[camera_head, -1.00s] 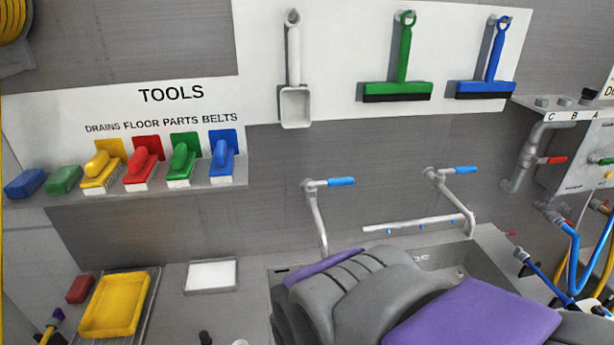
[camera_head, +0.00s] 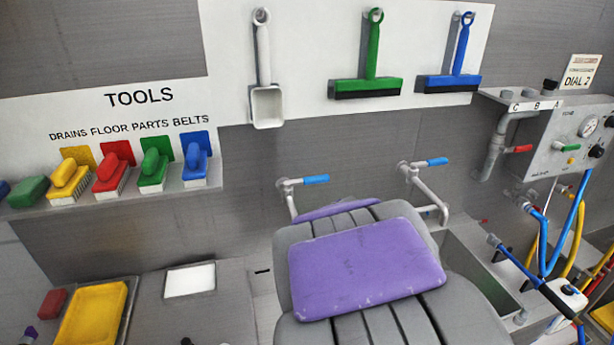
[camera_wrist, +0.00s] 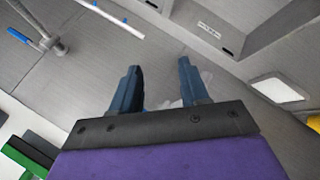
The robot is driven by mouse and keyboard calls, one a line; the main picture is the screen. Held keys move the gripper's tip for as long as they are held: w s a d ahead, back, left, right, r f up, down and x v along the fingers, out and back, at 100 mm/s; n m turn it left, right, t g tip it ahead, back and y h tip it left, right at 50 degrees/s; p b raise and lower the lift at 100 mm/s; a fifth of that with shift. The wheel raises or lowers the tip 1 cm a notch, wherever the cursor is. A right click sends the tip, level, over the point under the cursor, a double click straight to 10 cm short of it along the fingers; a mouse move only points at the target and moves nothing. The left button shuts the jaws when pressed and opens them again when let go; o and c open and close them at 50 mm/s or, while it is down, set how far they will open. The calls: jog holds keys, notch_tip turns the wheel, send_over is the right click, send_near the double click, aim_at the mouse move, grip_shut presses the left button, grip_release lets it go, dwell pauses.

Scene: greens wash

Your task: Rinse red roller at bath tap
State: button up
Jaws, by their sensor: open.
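No red roller can be made out in either view. A tap with a blue lever (camera_head: 303,181) stands on the wall behind the sink, and a second blue-levered tap (camera_head: 425,164) is to its right. The sink basin (camera_head: 478,275) shows partly, right of my arm, which hides much of it. In the wrist view my gripper (camera_wrist: 160,88) has its two dark blue fingers spread apart with nothing between them. A tap with a blue lever also shows at the wrist view's upper left (camera_wrist: 38,38). My gripper is hidden behind my arm in the head view.
Several coloured brushes, including a red one (camera_head: 113,170), stand on the tool shelf at left. A red block (camera_head: 52,303) lies beside a yellow tray (camera_head: 92,315). A white tray (camera_head: 190,281) sits on the counter. A valve panel (camera_head: 575,140) with hoses is at right.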

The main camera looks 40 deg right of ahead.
jog(key=w+d+r+n+t+h, duration=0.2)
jog(key=w+d+r+n+t, duration=0.15)
jog(key=w+d, duration=0.4)
jog(key=n+t+y+b, duration=0.1)
jog(key=n+t+y, duration=0.8)
jog(key=n, duration=0.4)
send_near(313, 177)
jog(key=w, duration=0.7)
jog(key=w+f, duration=0.1)
jog(key=w, duration=0.3)
jog(key=shift+w+d, duration=0.15)
jog(key=shift+w, duration=0.05)
jog(key=shift+f, duration=0.1)
grip_shut()
